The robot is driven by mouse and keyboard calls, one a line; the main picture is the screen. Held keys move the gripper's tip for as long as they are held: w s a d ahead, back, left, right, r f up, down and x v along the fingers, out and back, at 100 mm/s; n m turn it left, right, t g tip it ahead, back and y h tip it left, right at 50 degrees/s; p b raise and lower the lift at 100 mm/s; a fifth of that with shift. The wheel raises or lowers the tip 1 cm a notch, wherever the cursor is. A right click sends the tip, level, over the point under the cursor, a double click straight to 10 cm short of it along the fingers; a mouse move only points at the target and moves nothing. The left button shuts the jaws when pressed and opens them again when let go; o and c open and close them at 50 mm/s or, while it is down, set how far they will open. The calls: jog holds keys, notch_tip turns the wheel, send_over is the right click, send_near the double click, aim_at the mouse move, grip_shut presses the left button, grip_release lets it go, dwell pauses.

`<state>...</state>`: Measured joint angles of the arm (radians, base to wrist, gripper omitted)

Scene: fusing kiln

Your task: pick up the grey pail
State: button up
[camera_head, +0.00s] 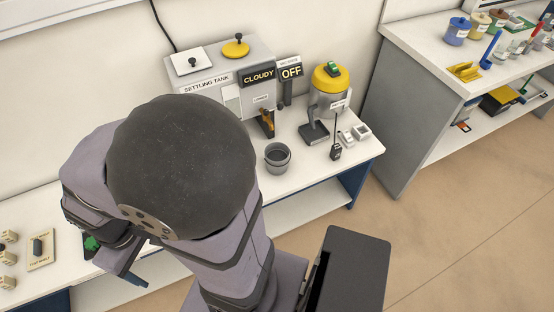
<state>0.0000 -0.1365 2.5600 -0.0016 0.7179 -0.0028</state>
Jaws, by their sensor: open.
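The grey pail (277,162) is a small, open-topped, dark grey round container. It stands upright on the white bench top, near the front edge, in front of the settling tank. My gripper (128,272) is at the lower left, mostly hidden behind my own arm, with only a part showing. It is far to the left of the pail and not touching it. The pail is in plain view beside my arm's large dark joint.
A yellow-topped grey canister (328,90), a black handheld device (336,149) and small white blocks stand right of the pail. A shelf unit (415,75) stands farther right. Bench space around the pail's front is clear.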

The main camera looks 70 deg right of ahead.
dwell(0.4)
jog(key=o, duration=0.5)
jog(key=shift+o, duration=0.2)
